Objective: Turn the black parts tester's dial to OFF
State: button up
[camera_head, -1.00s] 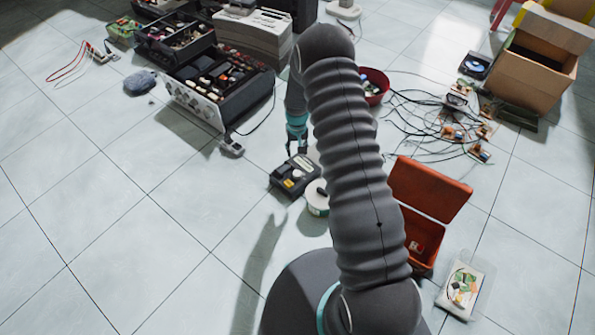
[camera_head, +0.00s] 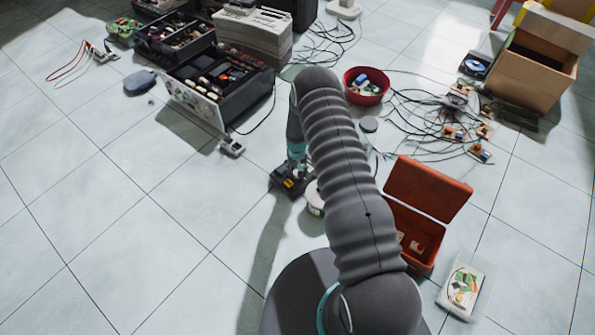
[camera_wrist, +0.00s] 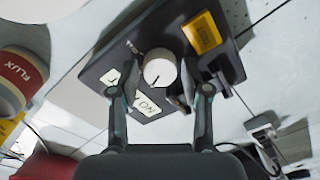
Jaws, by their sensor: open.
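The black parts tester (camera_head: 286,185) lies on the floor, partly hidden under my arm in the head view. In the wrist view the tester (camera_wrist: 120,50) fills the upper middle, with a pale round dial (camera_wrist: 160,72) and a yellow panel (camera_wrist: 203,33). A dark mark on the dial points down-left. Two pale labels sit below the dial; the lower one (camera_wrist: 147,105) seems to read ON upside down, the left one (camera_wrist: 113,78) is partly covered by a finger. My gripper (camera_wrist: 160,92) is open, its fingers on either side of the dial; contact cannot be told.
A spool-like container marked FLUX (camera_wrist: 22,72) stands close to the tester. An open orange case (camera_head: 425,190), a red bowl (camera_head: 366,88) and tangled cables lie to the right. A parts case (camera_head: 215,90) is behind left.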

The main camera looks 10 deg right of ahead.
jog(key=shift+f, duration=0.15)
jog(key=shift+c, duration=0.2)
jog(key=c, duration=0.8)
jog(key=shift+f+n+b, duration=0.1)
jog(key=shift+n+b, duration=0.2)
jog(key=shift+b, duration=0.2)
jog(key=shift+n+b, duration=0.35)
jog(key=shift+n, duration=0.05)
jog(key=n+b, duration=0.2)
jog(key=n, duration=0.1)
jog(key=shift+b, duration=0.35)
jog(key=shift+n+b, duration=1.35)
jog(key=shift+n, duration=0.85)
